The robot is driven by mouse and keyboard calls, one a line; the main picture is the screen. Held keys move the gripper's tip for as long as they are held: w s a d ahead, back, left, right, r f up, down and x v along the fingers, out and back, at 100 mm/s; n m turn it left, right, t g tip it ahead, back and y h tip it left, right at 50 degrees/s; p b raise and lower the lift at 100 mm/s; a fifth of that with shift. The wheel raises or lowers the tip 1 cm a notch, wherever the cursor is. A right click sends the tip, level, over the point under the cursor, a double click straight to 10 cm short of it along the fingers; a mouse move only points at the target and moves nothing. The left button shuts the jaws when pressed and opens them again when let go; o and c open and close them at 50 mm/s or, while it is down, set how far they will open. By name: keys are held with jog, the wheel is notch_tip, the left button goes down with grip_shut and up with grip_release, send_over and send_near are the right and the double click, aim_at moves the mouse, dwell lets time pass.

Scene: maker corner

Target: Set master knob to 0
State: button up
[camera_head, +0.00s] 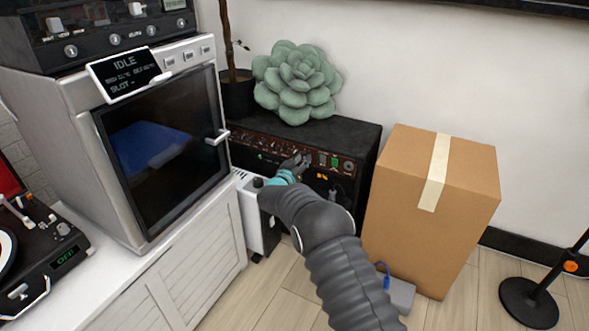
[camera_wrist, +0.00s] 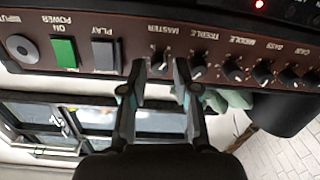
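The amplifier (camera_head: 345,140) is a black box with a brown-red control panel (camera_head: 262,146), standing between the oven-like cabinet and a cardboard box. In the wrist view the panel is upside down, and the master knob (camera_wrist: 158,62) is a small black knob under the label MASTER. My gripper (camera_wrist: 158,72) is open, one finger on each side of the master knob, with small gaps visible. The treble knob (camera_wrist: 197,68) is just right of the right finger. In the head view my gripper (camera_head: 297,163) is at the panel, and my arm hides part of the amplifier front. The knob's exact setting is too small to read.
More knobs (camera_wrist: 263,73) run to the right in the wrist view; a grey PLAY switch (camera_wrist: 103,54) and green POWER switch (camera_wrist: 64,53) are left. A succulent (camera_head: 298,85) sits on the amplifier. A cardboard box (camera_head: 405,200) stands close on its right.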

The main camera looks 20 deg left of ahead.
jog(key=s, duration=1.1)
jog(key=shift+s+a, duration=0.2)
jog(key=shift+a, duration=0.1)
